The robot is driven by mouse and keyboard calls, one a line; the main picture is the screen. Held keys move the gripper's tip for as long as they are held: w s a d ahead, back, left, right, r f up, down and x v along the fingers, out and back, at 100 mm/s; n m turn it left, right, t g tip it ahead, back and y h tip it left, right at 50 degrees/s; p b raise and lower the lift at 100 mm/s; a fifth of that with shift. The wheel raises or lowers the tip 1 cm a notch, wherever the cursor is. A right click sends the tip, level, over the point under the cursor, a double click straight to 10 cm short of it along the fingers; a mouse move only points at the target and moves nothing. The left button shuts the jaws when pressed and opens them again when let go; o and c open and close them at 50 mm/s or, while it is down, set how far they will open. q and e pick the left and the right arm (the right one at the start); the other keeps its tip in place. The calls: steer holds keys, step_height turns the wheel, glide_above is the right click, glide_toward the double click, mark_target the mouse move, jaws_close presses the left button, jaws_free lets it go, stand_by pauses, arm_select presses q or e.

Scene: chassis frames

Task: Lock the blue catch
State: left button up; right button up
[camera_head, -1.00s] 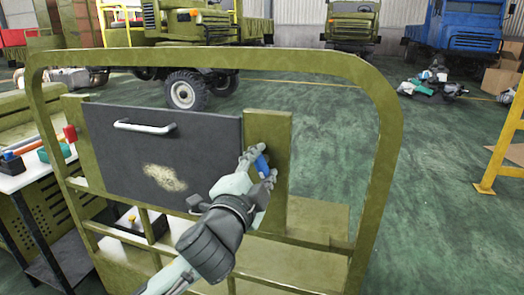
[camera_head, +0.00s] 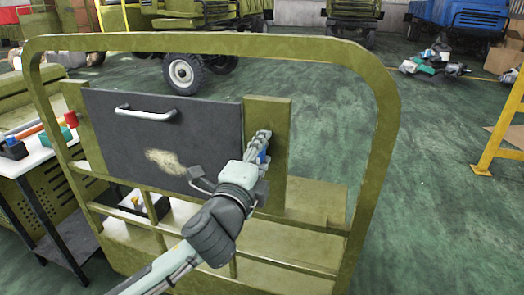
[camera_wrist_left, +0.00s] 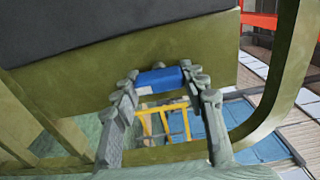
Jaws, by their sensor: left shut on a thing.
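The blue catch (camera_head: 263,157) sits on the olive post at the right edge of the dark grey panel (camera_head: 160,145). My left gripper (camera_head: 262,145) is shut on the catch, and its fingers hide much of it in the head view. In the left wrist view the blue catch (camera_wrist_left: 160,78) lies crosswise between the two fingertips of my left gripper (camera_wrist_left: 158,84). The panel has a white handle (camera_head: 145,114) and a pale worn patch. My right gripper is not in view.
An olive tubular frame (camera_head: 205,43) surrounds the panel, with rails and a flat shelf below. A bench with tools (camera_head: 22,158) stands at the left. A yellow stand (camera_head: 500,125) is at the right. Trucks are in the back, and open green floor lies between.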

arm_select(q)
steer(key=o, duration=0.9)
steer(key=shift+s, duration=0.1)
steer(key=v, duration=1.1)
steer(key=shift+s, duration=0.35)
steer(key=shift+a, duration=0.15)
